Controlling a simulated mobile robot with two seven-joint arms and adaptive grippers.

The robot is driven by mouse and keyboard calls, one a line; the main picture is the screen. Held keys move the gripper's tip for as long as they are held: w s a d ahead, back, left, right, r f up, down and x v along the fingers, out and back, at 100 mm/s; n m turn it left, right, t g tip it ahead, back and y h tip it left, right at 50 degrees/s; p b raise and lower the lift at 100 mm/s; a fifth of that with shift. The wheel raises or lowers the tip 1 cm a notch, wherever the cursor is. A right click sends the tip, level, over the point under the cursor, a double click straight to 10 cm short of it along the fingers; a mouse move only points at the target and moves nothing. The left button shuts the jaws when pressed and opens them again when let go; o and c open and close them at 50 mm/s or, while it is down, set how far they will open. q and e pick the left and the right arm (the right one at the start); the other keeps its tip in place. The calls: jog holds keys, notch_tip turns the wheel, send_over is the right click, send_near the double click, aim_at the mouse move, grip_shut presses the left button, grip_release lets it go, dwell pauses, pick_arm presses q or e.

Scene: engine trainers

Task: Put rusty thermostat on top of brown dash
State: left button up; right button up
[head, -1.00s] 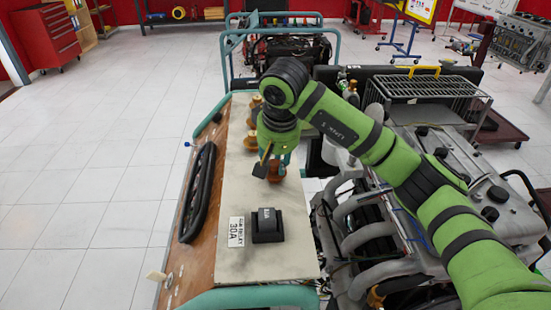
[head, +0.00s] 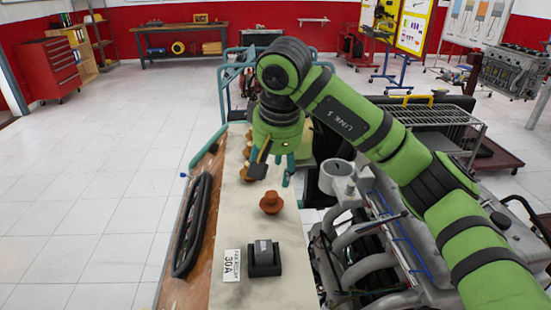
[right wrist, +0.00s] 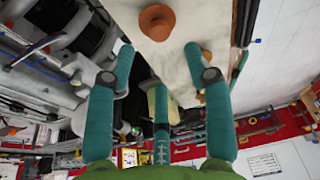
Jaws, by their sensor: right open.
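The rusty thermostat (head: 271,203), a small orange-brown rounded piece, stands on the pale top of the engine trainer in the head view. It also shows at the top of the right wrist view (right wrist: 157,22). My right gripper (head: 273,167) appears just beyond it in the head view, open and empty, with a visible gap from it. Its teal fingers are spread apart in the right wrist view (right wrist: 162,68). The brown dash (head: 172,285) is the wooden panel along the left side of the pale top, with a black steering wheel on it. My left gripper is not in view.
A black relay (head: 264,258) and its white 30A label (head: 232,265) sit on the pale top nearer me. Several golden-brown pieces (head: 247,152) stand farther back, partly hidden by my arm. The engine (head: 365,240) lies to the right. Open floor lies left.

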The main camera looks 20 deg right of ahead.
jog(key=shift+v, duration=2.05)
